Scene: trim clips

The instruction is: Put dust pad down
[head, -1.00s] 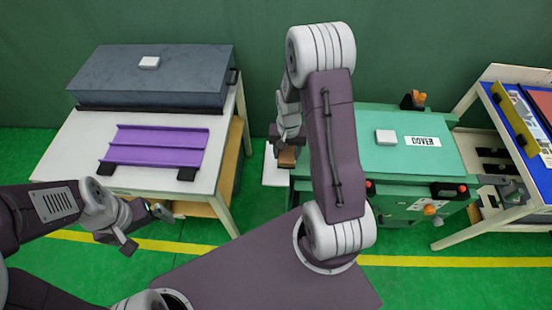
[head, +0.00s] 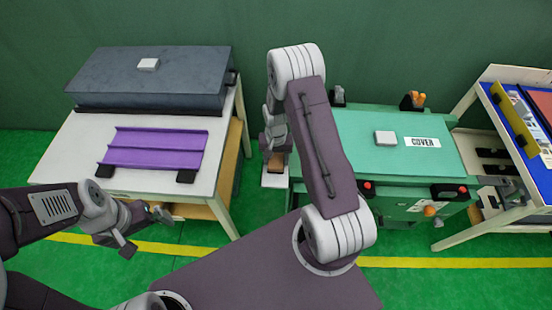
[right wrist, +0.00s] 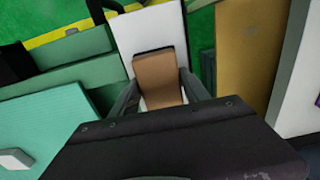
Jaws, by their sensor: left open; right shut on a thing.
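The dust pad, a brown block (head: 276,162), is held in my right gripper (head: 275,150), at the left side of the green machine. It also shows in the right wrist view (right wrist: 160,76), between the two dark fingers, over a narrow white plate (right wrist: 150,32). I cannot tell whether the pad touches the plate. The plate also shows just below the pad in the head view (head: 275,181). My left gripper (head: 146,232) is open and empty, in front of the left table.
The green machine (head: 385,160) bears a small white box and a COVER label. The left table (head: 65,150) carries a purple channelled tray (head: 155,148) and a dark grey case (head: 150,80). A table with blue and yellow panels (head: 520,110) stands at the right.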

